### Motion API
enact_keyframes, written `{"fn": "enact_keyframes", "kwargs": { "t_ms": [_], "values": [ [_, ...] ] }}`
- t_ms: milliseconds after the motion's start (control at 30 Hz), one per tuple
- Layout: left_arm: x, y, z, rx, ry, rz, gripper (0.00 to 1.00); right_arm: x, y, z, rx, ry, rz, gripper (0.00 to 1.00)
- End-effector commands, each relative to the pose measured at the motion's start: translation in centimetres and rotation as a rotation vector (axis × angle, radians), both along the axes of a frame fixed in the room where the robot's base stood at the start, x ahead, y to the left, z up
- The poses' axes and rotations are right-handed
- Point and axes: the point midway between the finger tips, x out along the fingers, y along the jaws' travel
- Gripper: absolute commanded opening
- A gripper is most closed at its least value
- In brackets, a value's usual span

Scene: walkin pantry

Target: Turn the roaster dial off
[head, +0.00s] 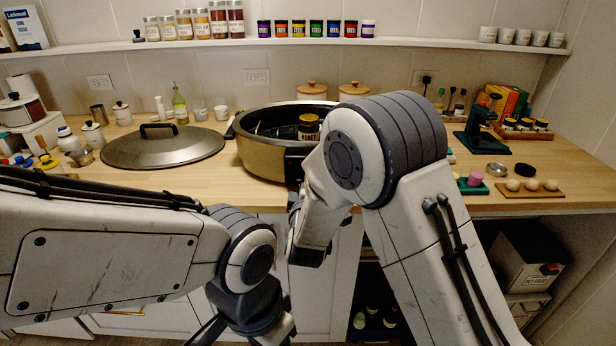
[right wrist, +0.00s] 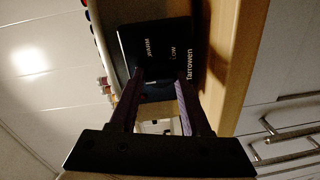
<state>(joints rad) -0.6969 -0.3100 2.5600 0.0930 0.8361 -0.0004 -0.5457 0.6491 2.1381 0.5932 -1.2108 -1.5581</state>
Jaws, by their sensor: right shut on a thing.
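The roaster (head: 262,158) is a round bronze-coloured pot with a black rim, open on the counter. Its black control panel (right wrist: 160,38) fills the upper middle of the right wrist view, turned sideways, with the words Warm, Low and Farrowen on it. My right gripper (right wrist: 161,76) is at this panel, its two fingers shut on the dark dial (right wrist: 158,88). The dial is dim and its pointer cannot be made out.
The roaster's lid (head: 163,147) lies on the counter to the left. A honey jar (head: 309,127) shows at the roaster's right side, partly hidden by my arm. Jars and cups line the back shelf (head: 420,43). Cabinets stand below the counter's front edge.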

Motion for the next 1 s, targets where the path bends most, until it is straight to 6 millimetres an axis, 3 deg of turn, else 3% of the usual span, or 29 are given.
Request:
{"fn": "enact_keyframes", "kwargs": {
  "t_ms": [533,567,600,633,1000],
  "values": [
    [0.00,0.00,0.26,0.000,0.000,0.000,0.50,0.12,-0.05,0.31,-0.025,-0.007,-0.002,0.00],
    [0.00,0.00,0.26,0.000,0.000,0.000,0.50,0.12,-0.05,0.32,-0.025,-0.007,-0.002,0.51],
    [0.00,0.00,0.26,0.000,0.000,0.000,0.50,0.11,-0.05,0.32,-0.025,-0.007,-0.002,0.67],
    [0.00,0.00,0.26,0.000,0.000,0.000,0.50,0.11,-0.04,0.30,-0.025,-0.007,-0.002,0.75],
    [0.00,0.00,0.19,0.000,0.000,0.000,0.50,-0.27,0.08,0.13,-0.025,-0.003,0.001,0.75]
  ]
}}
